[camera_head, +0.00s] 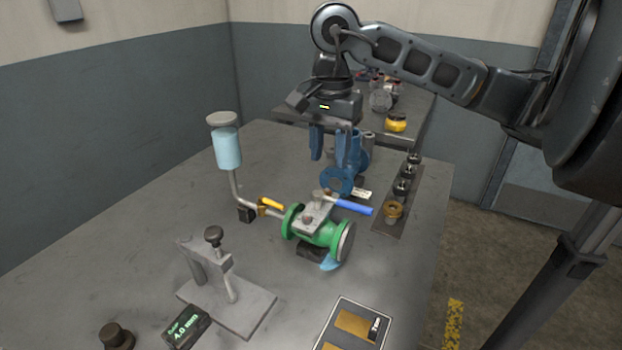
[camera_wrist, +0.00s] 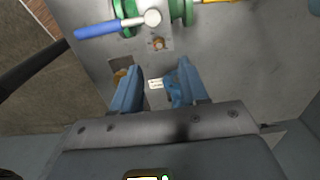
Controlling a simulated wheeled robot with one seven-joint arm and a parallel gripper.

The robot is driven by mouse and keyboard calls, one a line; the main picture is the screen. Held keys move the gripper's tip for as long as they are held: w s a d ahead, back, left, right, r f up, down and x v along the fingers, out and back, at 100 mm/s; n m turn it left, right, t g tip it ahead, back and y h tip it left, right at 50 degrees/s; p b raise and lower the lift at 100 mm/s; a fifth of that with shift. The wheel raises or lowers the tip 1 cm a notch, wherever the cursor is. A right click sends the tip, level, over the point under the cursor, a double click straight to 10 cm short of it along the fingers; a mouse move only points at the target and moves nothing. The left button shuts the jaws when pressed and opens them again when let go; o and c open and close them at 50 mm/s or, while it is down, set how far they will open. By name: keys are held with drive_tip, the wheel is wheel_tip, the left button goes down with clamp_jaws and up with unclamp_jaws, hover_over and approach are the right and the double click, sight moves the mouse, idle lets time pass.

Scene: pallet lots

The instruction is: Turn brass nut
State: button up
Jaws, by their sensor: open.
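A brass nut (camera_head: 393,211) sits at the near end of a dark strip on the right side of the bench. A brass-coloured piece beside the left finger in the wrist view (camera_wrist: 121,76) may be the same nut, partly hidden. A green flanged valve (camera_head: 318,229) with a blue-handled lever (camera_head: 350,206) stands mid-bench; in the wrist view the green body (camera_wrist: 128,9) is at the top. A small copper-coloured fitting (camera_wrist: 158,43) shows beside it. My gripper (camera_head: 334,160) is open and empty, pointing down above the bench behind the green valve; its fingers also show in the wrist view (camera_wrist: 158,68).
A blue valve body (camera_head: 338,181) stands behind the green valve, close to my fingers. Several dark fittings (camera_head: 402,187) line the strip.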

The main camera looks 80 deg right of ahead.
sight(328, 189)
wheel_tip(328, 189, down, 8)
drive_tip(key=shift+r+p, duration=0.25)
drive_tip(key=shift+p, duration=0.3)
drive_tip(key=shift+c, duration=0.2)
clamp_jaws()
